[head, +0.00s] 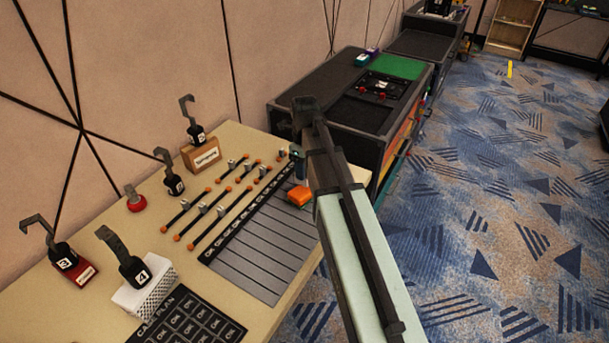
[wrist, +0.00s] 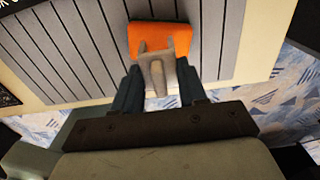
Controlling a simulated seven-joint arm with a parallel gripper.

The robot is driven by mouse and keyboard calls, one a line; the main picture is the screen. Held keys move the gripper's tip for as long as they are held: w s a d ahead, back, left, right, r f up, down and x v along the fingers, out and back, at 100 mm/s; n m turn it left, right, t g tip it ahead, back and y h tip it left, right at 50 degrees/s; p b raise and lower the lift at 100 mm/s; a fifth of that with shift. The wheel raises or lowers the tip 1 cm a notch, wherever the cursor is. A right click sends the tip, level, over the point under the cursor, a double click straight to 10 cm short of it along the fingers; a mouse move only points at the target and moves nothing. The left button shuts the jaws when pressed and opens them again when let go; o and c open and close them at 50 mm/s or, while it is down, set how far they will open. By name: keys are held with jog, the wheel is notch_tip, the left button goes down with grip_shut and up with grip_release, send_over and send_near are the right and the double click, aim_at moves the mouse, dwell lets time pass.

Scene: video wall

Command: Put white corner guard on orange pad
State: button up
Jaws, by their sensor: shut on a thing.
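The white corner guard (wrist: 156,75) shows pale grey-white in the wrist view, between the dark fingers of my gripper (wrist: 160,85), which is shut on it. Its far end overlaps the near edge of the orange pad (wrist: 163,32) in that view; I cannot tell whether they touch. In the head view the orange pad (head: 299,198) lies on the grey slatted panel (head: 255,245) near the table's right edge. My gripper (head: 297,157) is behind and above the pad there, and the guard cannot be made out.
Several orange-ended rods with small clips (head: 220,210) lie left of the panel. Numbered black hooks on blocks (head: 145,285), a red button (head: 135,202) and a dark card (head: 185,320) are farther left and in front. A dark console (head: 350,120) stands beyond the table (head: 100,235).

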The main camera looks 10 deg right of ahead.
jog(key=shift+f, duration=1.6)
jog(key=shift+f, duration=0.1)
jog(key=o, duration=1)
notch_tip(320, 180, up, 12)
jog(key=shift+r, duration=0.15)
jog(key=shift+d, duration=0.1)
